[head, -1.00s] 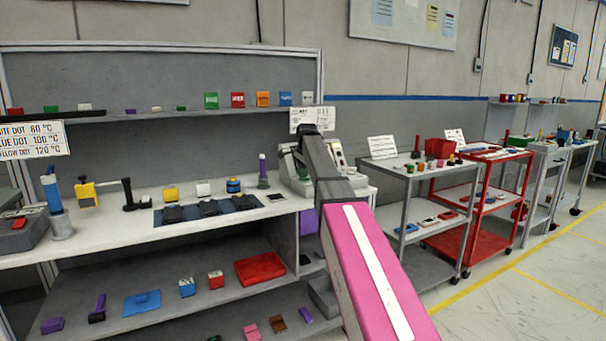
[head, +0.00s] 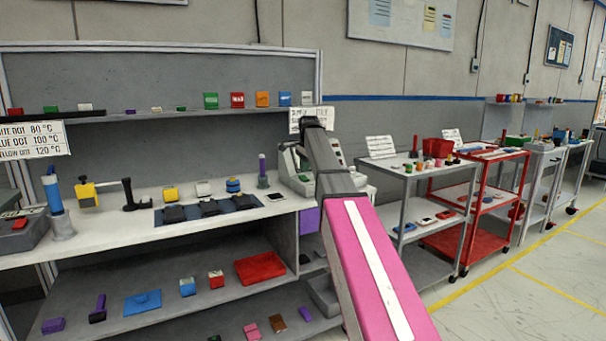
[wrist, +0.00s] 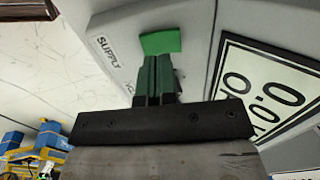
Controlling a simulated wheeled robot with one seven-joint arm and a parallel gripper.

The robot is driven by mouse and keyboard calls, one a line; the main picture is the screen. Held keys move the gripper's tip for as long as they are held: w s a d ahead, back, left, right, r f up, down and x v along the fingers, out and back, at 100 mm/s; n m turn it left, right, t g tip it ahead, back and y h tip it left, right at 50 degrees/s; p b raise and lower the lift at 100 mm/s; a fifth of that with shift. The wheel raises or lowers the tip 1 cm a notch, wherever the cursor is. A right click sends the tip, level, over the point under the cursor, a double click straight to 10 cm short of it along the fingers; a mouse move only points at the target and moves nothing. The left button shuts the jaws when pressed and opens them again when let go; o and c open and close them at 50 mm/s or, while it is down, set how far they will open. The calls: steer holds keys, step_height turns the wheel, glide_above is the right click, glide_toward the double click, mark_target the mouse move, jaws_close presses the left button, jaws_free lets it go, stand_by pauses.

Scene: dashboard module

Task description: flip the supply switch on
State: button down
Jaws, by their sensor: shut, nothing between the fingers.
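The supply switch (wrist: 160,42) is a small green lever or paddle on a light grey panel in the wrist view. The partly cut-off word "SUPPLY" (wrist: 106,50) is printed to its left. My gripper (wrist: 157,60) is shut and empty, with its dark fingertips right at the green piece's near edge. I cannot tell whether they touch it, or which way the switch is set.
A framed plate with large digits (wrist: 265,90) is right of the switch. The white bench (head: 110,230) holds a dark mat with several small blocks. A grey cart (head: 408,170) and a red cart (head: 500,170) stand to the right.

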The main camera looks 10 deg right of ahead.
mark_target(303, 177)
step_height(303, 177, up, 11)
steer(key=s, duration=0.2)
steer(key=shift+d, duration=0.3)
steer(key=shift+w+a+f, duration=0.1)
steer(key=shift+w+a, duration=0.1)
steer(key=shift+w, duration=0.5)
steer(key=f, duration=0.4)
steer(key=w+f, duration=0.1)
steer(key=f, duration=0.4)
steer(key=w+a+f, duration=0.1)
steer(key=f, duration=0.3)
steer(key=shift+w+f, duration=0.25)
steer(key=shift+f, duration=0.1)
